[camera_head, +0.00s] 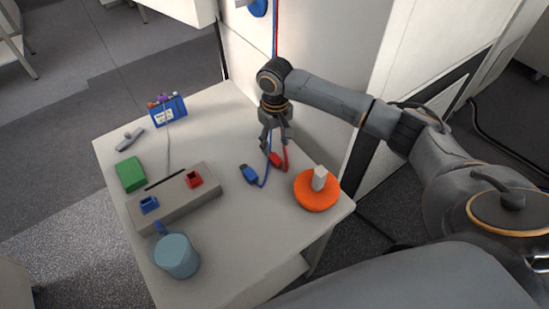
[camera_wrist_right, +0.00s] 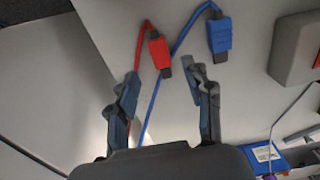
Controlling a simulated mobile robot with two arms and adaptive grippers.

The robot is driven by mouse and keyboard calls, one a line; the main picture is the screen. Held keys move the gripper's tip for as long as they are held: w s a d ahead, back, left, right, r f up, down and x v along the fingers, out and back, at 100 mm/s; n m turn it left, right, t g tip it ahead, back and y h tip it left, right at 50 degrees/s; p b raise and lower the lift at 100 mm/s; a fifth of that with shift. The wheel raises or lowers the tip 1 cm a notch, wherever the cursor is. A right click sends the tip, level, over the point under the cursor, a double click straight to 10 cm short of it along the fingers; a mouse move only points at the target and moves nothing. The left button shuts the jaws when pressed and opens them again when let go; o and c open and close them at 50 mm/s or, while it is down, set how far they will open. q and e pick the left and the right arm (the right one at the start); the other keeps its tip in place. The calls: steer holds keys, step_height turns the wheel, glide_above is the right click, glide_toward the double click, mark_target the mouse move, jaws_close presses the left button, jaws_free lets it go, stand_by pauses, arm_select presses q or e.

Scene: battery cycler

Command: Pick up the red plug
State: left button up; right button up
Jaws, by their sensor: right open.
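The red plug (camera_head: 276,159) lies on the white table on a red cable, close to the wall side. A blue plug (camera_head: 248,174) on a blue cable lies just left of it. My right gripper (camera_head: 271,146) is above the table right at the red plug and partly covers its cable. In the wrist view, the red plug (camera_wrist_right: 159,50) shows just beyond the fingertips of the open right gripper (camera_wrist_right: 163,74), with nothing held. The blue plug (camera_wrist_right: 220,36) lies beyond the right finger there. My left gripper is not in view.
A grey box (camera_head: 180,207) with a blue and a red socket, a green block (camera_head: 130,174), a blue mug (camera_head: 177,257) and a blue pen box (camera_head: 168,109) stand on the table (camera_head: 215,125). An orange disc (camera_head: 316,196) bearing a pale block sits right of the plugs.

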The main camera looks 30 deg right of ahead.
mark_target(276, 158)
steer(key=f, duration=0.3)
steer(key=f+p, duration=0.1)
steer(key=f, duration=0.1)
steer(key=shift+s+f, duration=0.25)
steer(key=shift+f, duration=0.1)
jaws_close()
